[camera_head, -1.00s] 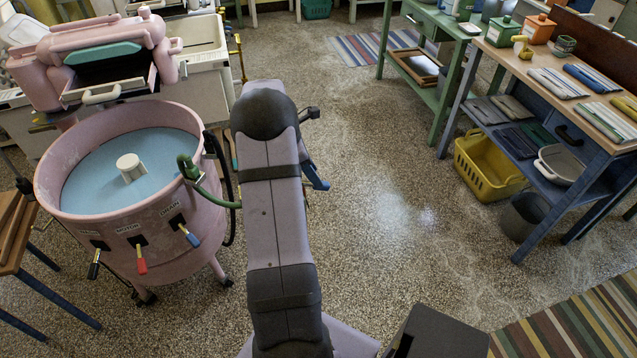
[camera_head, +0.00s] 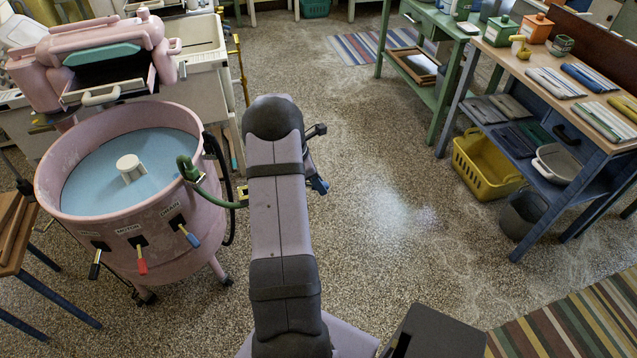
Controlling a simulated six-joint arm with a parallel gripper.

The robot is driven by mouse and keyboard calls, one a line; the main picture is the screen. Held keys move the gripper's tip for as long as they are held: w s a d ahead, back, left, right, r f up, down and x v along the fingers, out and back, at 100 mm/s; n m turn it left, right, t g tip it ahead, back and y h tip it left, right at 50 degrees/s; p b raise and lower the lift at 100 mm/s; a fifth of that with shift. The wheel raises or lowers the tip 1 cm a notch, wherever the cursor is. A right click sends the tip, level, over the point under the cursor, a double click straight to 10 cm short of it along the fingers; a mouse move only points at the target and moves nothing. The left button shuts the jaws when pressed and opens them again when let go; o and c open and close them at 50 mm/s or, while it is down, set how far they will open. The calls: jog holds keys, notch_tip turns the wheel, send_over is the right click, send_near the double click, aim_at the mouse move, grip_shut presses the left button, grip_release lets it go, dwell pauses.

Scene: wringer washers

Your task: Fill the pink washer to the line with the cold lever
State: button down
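The pink washer (camera_head: 115,228) stands at the left. A flat pale blue surface that looks like water (camera_head: 95,184) surrounds the white agitator (camera_head: 130,168) in its tub. I cannot make out a fill line. Three levers sit on the washer's front: black (camera_head: 94,264), red (camera_head: 142,262) and blue (camera_head: 189,236), the blue one under a DRAIN label. I cannot identify a cold lever. My arm stands right of the washer and hides what is behind it. Dark and blue parts at its wrist (camera_head: 318,160) stick out; my gripper's fingertips are hidden.
A green hose (camera_head: 205,187) runs from the tub rim toward my arm. A pink wringer (camera_head: 100,50) and a white sink (camera_head: 203,42) stand behind. A wooden table (camera_head: 10,225) is at left. Worktables and a yellow basket (camera_head: 485,170) are at right; the floor between is clear.

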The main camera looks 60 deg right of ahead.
jog(key=shift+r+p, duration=0.1)
jog(key=shift+p, duration=0.45)
jog(key=shift+y+p, duration=0.3)
jog(key=shift+p, duration=0.2)
jog(key=shift+w+a+f+t+y+p, duration=0.15)
jog(key=shift+f+t+y+p, duration=0.25)
jog(key=shift+f+t+p, duration=0.25)
jog(key=c, duration=1.6)
grip_release()
jog(key=shift+o, duration=0.2)
jog(key=shift+r, duration=0.2)
jog(key=shift+b+v, duration=0.95)
jog(key=shift+v, duration=2.6)
